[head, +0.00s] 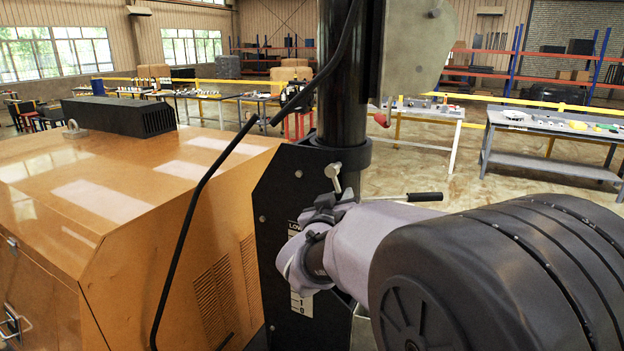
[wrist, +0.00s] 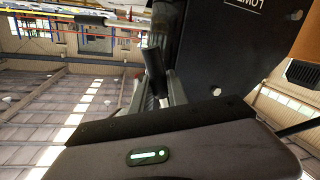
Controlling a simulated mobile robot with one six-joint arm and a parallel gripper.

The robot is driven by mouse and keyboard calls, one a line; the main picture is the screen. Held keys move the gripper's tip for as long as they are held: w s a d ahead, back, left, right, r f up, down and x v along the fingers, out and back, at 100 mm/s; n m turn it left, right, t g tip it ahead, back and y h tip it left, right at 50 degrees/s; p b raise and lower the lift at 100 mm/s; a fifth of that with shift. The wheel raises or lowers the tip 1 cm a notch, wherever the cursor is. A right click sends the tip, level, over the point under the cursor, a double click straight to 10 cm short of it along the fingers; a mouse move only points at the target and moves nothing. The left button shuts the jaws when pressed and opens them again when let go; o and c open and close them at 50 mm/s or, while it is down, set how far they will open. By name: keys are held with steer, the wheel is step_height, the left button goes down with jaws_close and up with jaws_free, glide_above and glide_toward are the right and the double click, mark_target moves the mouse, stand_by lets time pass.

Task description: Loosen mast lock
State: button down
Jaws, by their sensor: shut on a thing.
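The exact contact is hidden by the fingers and wrist. In the wrist view, the gripper body (wrist: 165,150) fills the bottom, and a black grip on a silver shaft (wrist: 153,72) stands beyond it, beside the dark plate (wrist: 225,55).
A black-gripped lever (head: 425,197) sticks out to the right, just behind my wrist. The orange generator housing (head: 130,190) stands close on the left. A black cable (head: 205,185) hangs in front of it. Workbenches (head: 540,125) stand farther back, with open floor before them.

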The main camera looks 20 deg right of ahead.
steer(key=r+n+p, duration=0.1)
steer(key=p, duration=0.2)
steer(key=s+d+r+n+p, duration=0.1)
steer(key=n+p, duration=0.1)
steer(key=p, duration=0.1)
steer(key=shift+s+d+g, duration=0.15)
steer(key=shift+g, duration=0.25)
steer(key=n+p, duration=0.1)
steer(key=p, duration=0.1)
steer(key=r+n+p, duration=0.1)
steer(key=p, duration=0.2)
steer(key=shift+s+d+n+g, duration=0.3)
steer(key=shift+s+d+n, duration=0.05)
steer(key=shift+n, duration=0.05)
steer(key=r+n+p, duration=0.1)
steer(key=n+p, duration=0.1)
steer(key=p, duration=0.1)
steer(key=r+n+g+h+p, duration=0.1)
steer(key=n+p, duration=0.1)
steer(key=p, duration=0.2)
steer(key=d+r+n+p, duration=0.1)
steer(key=p, duration=0.2)
steer(key=shift+s+r+n+p, duration=0.1)
steer(key=shift+s+n+p, duration=0.25)
steer(key=shift+s+n, duration=0.05)
steer(key=c, duration=1.3)
jaws_free()
steer(key=shift+a, duration=0.1)
